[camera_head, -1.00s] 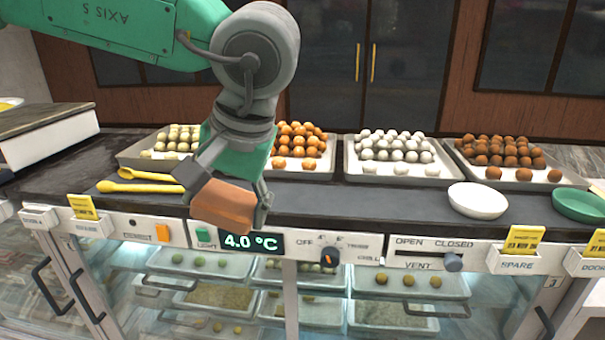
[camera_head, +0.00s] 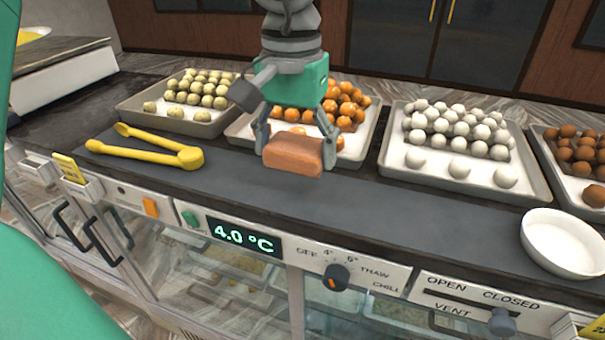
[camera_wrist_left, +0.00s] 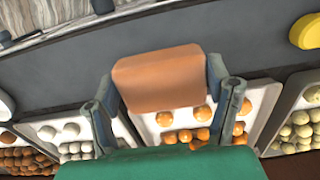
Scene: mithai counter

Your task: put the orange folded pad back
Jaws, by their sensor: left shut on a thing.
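The orange folded pad (camera_head: 294,153) is a soft block with rounded edges. My left gripper (camera_head: 294,148) is shut on it, one finger at each end. The pad is over the dark counter, at the front edge of the tray of orange sweets; whether it touches the counter is unclear. In the left wrist view the pad (camera_wrist_left: 158,78) sits between the two fingers (camera_wrist_left: 162,88), and the dark counter shows beyond it. My right gripper is not in view.
Trays of pale green (camera_head: 166,128), orange (camera_head: 355,150), white (camera_head: 455,182) and brown sweets line the counter's back. Yellow tongs (camera_head: 140,146) lie left of the pad. A white bowl (camera_head: 565,243) stands at right.

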